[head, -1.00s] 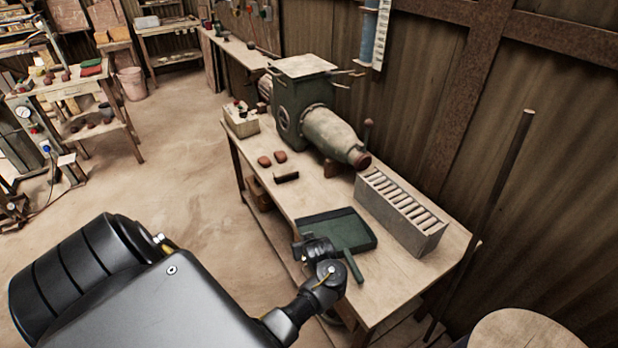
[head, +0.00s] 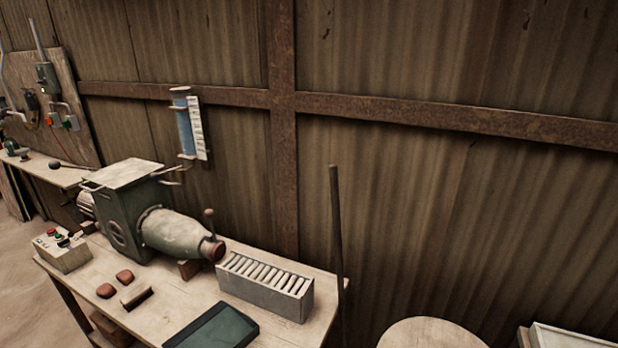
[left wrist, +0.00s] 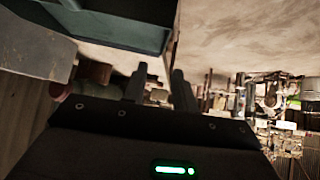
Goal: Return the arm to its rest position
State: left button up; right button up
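My left gripper (left wrist: 158,80) shows in the left wrist view. Its two dark fingers stand apart with a gap between them, and I see nothing held there. A dark teal thing (left wrist: 125,28) with a rim fills the upper left of that view, beyond the fingers; whether it touches them I cannot tell. Neither gripper and neither arm shows in the head view now. My right gripper is in no view.
The wooden workbench (head: 185,303) carries a green press machine (head: 130,215), a grey slotted block (head: 262,293), reddish lumps (head: 106,290), a control box (head: 62,252) and a dark green tray (head: 215,328). A thin pole (head: 337,240) and a round wooden top (head: 430,335) stand right.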

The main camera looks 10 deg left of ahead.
pick_arm(q)
jog(key=s+d+r+m+h, duration=0.25)
jog(key=s+d+m, duration=0.2)
jog(key=s, duration=0.25)
jog(key=s+d+r+m+g+h, duration=0.1)
jog(key=s+d+m+h, duration=0.3)
jog(key=s, duration=0.4)
jog(key=s+d+r+m+h, duration=0.1)
jog(key=s+d+m, duration=0.35)
jog(key=s, duration=0.25)
notch_tip(320, 180, down, 26)
jog(key=f+g+b, duration=0.1)
jog(key=g+b, duration=0.1)
jog(key=s+a+f+b, duration=0.1)
jog(key=s+a+f, duration=0.1)
jog(key=s+f, duration=0.7)
jog(key=s+a+f+m+g+b, duration=0.1)
jog(key=s+f, duration=0.8)
jog(key=f, duration=0.1)
jog(key=shift+a, duration=0.35)
